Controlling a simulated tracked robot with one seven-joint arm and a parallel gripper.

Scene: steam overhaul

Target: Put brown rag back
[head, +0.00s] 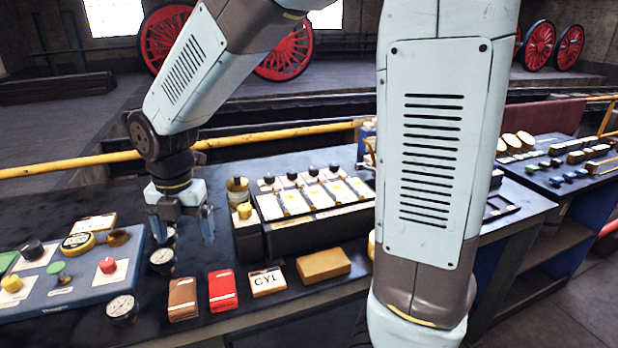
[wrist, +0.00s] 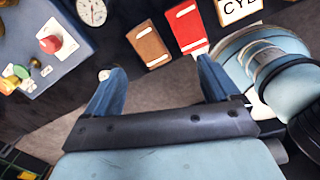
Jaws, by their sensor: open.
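The brown rag (head: 183,299) looks like a flat folded piece with a pale stripe. It lies on the dark bench top near the front edge, just left of a similar red piece (head: 222,290). In the wrist view the brown rag (wrist: 148,44) lies beyond the fingertips, with the red piece (wrist: 186,28) beside it. My gripper (head: 182,232) is open and empty, pointing down over the bench, behind the rag. In the wrist view its two blue fingers (wrist: 160,78) stand wide apart with bare surface between them.
Left is a blue panel (head: 60,308) with coloured knobs, with a gauge (head: 122,309) by its corner. A second gauge (head: 162,259) is near my gripper. Right of the red piece are a CYL card (head: 267,281) and a tan block (head: 323,264). A rack (head: 311,222) stands behind.

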